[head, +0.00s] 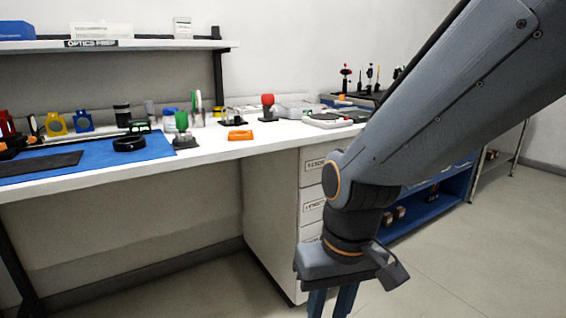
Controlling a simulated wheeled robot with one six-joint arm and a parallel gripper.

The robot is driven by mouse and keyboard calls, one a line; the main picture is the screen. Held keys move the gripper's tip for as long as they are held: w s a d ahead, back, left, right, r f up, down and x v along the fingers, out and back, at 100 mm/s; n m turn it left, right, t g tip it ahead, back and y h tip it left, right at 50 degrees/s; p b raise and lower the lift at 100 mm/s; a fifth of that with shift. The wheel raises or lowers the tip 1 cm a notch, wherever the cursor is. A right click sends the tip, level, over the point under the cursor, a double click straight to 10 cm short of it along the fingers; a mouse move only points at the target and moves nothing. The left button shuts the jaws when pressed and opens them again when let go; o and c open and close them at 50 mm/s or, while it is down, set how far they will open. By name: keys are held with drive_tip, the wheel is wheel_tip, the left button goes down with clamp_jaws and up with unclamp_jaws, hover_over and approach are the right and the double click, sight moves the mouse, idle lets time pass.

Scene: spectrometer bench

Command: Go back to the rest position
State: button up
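My gripper (332,302) points down at the bottom middle of the head view, in front of the bench's drawer cabinet. Two dark blue fingers show with a small gap between them. Their tips are cut off by the lower picture edge, so I cannot tell how far they are apart or whether anything is between them. My arm comes in from the upper right and covers part of the bench's right end.
A white bench (225,145) with a blue mat (100,158), a black ring (129,144), an orange block (240,135) and several small optics stands at left. A drawer cabinet (270,210) is beneath. A blue shelf unit (425,208) stands behind my arm. Floor (470,270) at right is clear.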

drive_tip(key=s+d+r+m+h+p, duration=0.1)
drive_tip(key=s+d+r+m+p, duration=0.1)
drive_tip(key=d+r+p, duration=1)
wheel_tip(320, 180, up, 2)
drive_tip(key=m+p, duration=0.1)
drive_tip(key=p, duration=0.5)
drive_tip(key=shift+s, duration=0.15)
